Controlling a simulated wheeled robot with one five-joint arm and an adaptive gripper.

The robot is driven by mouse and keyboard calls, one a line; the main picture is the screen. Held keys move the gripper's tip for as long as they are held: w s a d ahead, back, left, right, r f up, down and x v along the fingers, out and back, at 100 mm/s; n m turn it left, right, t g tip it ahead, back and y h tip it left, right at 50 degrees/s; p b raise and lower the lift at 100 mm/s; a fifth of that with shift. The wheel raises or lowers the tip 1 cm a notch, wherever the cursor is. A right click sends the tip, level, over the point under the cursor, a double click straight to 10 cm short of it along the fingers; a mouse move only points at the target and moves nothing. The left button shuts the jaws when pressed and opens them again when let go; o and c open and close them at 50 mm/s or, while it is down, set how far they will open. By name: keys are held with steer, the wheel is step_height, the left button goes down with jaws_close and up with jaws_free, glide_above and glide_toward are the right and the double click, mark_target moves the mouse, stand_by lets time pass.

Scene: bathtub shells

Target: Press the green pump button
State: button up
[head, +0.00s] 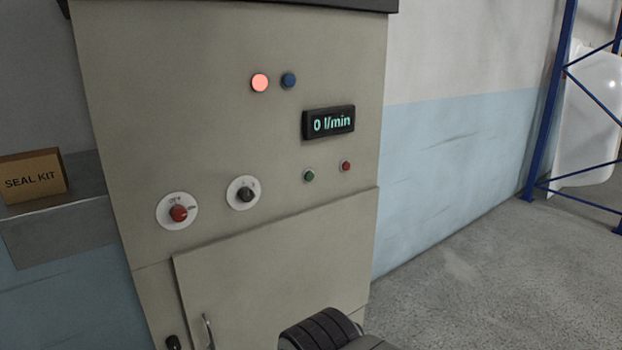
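The green pump button (309,176) is a small round button on the front of a beige control cabinet (230,130). It sits below the display and to the left of a small red button (346,166). The display (328,122) reads "0 l/min". Nothing covers the green button. A dark ribbed part of my own arm shows at the bottom edge, in front of the cabinet's lower door. My gripper's fingers are not in the picture.
A lit red lamp (260,83) and a blue lamp (289,80) sit above. A red knob (179,213) and a black knob (246,195) sit left. A seal kit box (33,176) rests on a shelf at left. Floor (480,275) at right is clear before the blue rack (548,100).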

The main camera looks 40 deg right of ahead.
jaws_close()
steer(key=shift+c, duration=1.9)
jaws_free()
